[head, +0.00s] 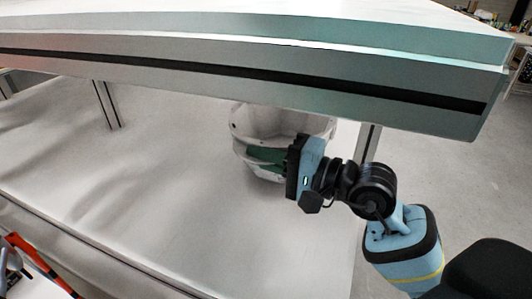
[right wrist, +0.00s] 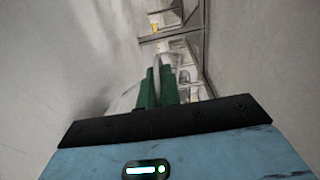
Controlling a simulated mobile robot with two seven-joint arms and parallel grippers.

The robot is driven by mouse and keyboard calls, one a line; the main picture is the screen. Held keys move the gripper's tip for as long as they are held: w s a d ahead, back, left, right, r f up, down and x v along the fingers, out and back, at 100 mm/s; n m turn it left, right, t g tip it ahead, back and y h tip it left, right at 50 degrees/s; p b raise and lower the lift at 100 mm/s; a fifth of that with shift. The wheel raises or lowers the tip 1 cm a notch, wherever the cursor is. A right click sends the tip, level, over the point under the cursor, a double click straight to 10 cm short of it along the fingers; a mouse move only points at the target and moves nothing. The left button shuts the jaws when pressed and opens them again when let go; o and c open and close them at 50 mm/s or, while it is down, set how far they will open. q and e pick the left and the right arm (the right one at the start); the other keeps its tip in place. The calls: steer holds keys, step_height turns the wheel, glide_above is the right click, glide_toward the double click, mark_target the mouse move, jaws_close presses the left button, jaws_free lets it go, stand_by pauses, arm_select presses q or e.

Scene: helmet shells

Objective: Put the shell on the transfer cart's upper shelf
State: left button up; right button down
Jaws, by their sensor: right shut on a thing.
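The shell (head: 280,122) is a whitish, bowl-like helmet shell with its opening up. It is in the space under a thick upper board (head: 250,62), over a pale lower surface (head: 160,170). I cannot tell whether it rests on that surface or hangs just above it. My right gripper (head: 264,158) reaches in from the right, its green fingers shut on the shell's near wall. In the right wrist view the green fingers (right wrist: 157,88) pinch the thin shell wall (right wrist: 128,100). My left gripper is not in view. I cannot tell whether this structure is the transfer cart.
The upper board's long front edge, with a black slot, runs above the shell and my right gripper. A metal post (head: 369,143) stands just right of the shell. The lower surface left of the shell is clear. A red and black object (head: 38,262) lies at the lower left.

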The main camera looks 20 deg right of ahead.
steer(key=shift+a+r, duration=0.15)
steer(key=shift+a, duration=0.1)
steer(key=c, duration=2)
jaws_free()
steer(key=shift+f, duration=0.25)
steer(key=o, duration=0.4)
steer(key=shift+d, duration=0.1)
